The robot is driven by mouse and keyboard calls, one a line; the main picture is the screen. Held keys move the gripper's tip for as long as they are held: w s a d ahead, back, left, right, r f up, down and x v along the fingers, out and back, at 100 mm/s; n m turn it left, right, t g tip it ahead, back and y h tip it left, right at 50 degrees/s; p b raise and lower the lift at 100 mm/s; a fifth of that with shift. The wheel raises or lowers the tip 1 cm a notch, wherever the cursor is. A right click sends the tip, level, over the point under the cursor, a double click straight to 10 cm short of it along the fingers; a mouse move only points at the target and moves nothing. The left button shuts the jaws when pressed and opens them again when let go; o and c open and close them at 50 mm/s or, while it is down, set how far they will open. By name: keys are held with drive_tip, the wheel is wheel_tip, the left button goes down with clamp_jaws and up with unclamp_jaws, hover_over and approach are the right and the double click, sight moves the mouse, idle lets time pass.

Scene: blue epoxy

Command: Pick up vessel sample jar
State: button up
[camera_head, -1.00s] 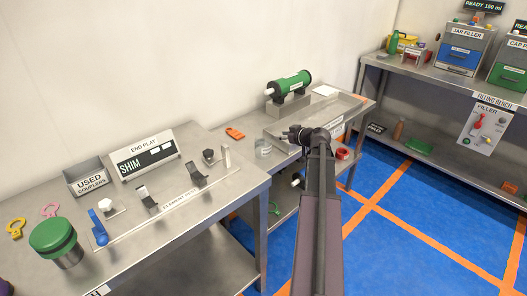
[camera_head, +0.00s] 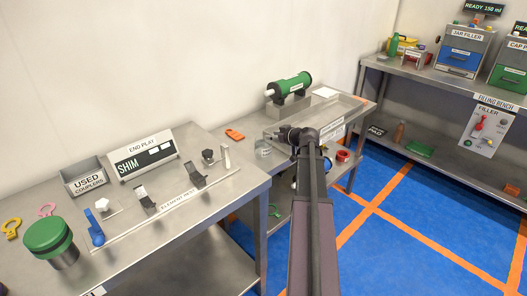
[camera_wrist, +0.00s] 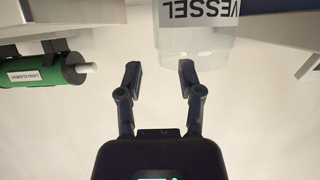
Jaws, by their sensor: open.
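The vessel sample jar (camera_wrist: 195,30) is clear and carries a white label reading VESSEL, upside down in the wrist view. In the head view the jar (camera_head: 263,149) stands on the far bench, partly hidden by my gripper (camera_head: 283,136). In the wrist view my gripper (camera_wrist: 162,85) is open and empty. Its two fingers point at the jar, which lies just beyond the tips, a little right of the middle. I cannot tell whether a finger touches it.
A green cylinder (camera_head: 291,84) on a grey stand is behind my gripper and shows at left in the wrist view (camera_wrist: 40,76). The near bench holds a SHIM display (camera_head: 145,158) and a green-lidded container (camera_head: 48,236).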

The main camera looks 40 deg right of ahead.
drive_tip(key=shift+x, duration=1.15)
clamp_jaws()
